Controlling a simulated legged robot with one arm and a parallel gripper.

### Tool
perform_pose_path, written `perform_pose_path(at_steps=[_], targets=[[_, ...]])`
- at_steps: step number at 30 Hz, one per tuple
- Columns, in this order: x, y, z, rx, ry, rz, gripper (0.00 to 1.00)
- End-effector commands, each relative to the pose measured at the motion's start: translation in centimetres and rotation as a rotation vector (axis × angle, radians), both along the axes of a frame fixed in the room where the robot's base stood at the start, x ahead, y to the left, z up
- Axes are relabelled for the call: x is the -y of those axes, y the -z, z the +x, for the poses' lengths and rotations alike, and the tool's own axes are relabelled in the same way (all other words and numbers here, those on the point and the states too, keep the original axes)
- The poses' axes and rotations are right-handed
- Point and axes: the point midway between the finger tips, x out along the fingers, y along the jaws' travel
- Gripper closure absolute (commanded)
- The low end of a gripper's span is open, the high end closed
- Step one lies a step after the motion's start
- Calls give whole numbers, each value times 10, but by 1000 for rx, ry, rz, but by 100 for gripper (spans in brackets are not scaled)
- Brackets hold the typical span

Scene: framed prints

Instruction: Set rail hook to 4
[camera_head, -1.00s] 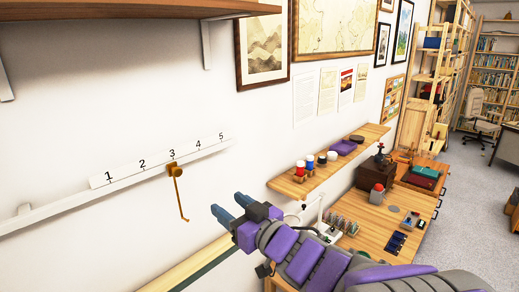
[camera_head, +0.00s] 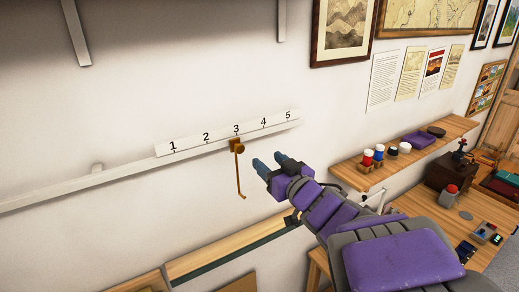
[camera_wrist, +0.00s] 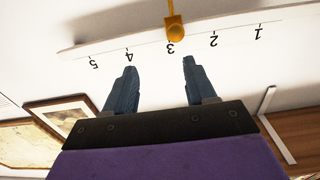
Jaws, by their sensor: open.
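The brass rail hook (camera_head: 238,150) hangs from the white rail (camera_head: 75,191) on the wall, with its knob just under the 3 of the numbered scale (camera_head: 190,142). Its thin rod hangs down and ends in a small bend. My gripper (camera_head: 269,164) is open and empty, just right of the hook and apart from it. In the wrist view the picture is upside down: the hook's knob (camera_wrist: 175,31) is at the top by the 3, beyond the two spread fingers of my gripper (camera_wrist: 160,72).
A wooden wall shelf (camera_head: 400,152) with jars and a purple item is to the right. Below it is a wooden bench (camera_head: 480,212) with small objects. A wooden ledge (camera_head: 225,250) runs along the wall below the hook. The wall around the hook is clear.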

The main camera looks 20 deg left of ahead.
Motion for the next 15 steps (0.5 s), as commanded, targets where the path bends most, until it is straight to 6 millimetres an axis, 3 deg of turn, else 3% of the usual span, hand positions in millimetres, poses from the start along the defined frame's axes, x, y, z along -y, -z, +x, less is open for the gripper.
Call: perform_pose_path(at_steps=[1, 4, 15], targets=[[-17, 2, 4, -2, -10, -5, 44], [-35, 2, 14, 0, -10, -10, 44], [-44, -5, 49, 6, -9, 12, 44]])
